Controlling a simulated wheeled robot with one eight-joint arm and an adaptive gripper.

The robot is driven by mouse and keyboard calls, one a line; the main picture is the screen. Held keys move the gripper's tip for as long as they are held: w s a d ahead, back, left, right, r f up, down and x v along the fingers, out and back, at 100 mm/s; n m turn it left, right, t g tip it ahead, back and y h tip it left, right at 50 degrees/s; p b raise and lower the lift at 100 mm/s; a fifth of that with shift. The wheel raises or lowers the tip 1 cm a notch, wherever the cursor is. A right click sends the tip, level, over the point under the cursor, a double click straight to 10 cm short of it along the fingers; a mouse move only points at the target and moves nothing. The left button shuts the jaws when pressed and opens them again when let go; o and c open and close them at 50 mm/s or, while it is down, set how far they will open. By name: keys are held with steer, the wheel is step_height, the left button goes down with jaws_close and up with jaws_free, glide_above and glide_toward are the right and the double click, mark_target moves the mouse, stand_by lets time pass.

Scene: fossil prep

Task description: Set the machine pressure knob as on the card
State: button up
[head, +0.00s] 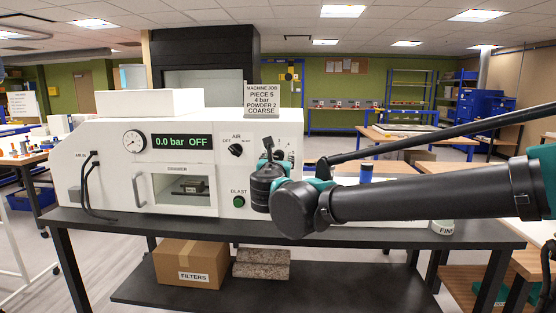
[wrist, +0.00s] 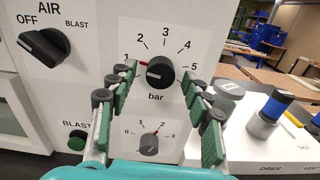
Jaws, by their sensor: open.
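The card (head: 261,100) on top of the machine reads PIECE 5, 4 bar, POWDER 2, COARSE. The pressure knob (wrist: 160,72) is round and black, on a white panel with numbers around it and "bar" below. Its red mark lies on the left side, near the 1. My gripper (wrist: 160,77) is open, with one green-padded finger on each side of this knob. I cannot tell whether the pads touch it. In the head view my gripper (head: 268,150) is in front of the panel and hides the knob. The display (head: 183,142) reads 0.0 bar OFF.
The AIR knob (wrist: 45,46) is left of the pressure knob, turned toward OFF. A smaller knob (wrist: 149,144) sits below, between my fingers, its mark near 2. The green BLAST button (wrist: 77,142) is lower left. A blue-topped jar (wrist: 267,114) stands at the right.

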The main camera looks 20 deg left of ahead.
steer(key=shift+w, duration=0.2)
jaws_close()
stand_by(0.3)
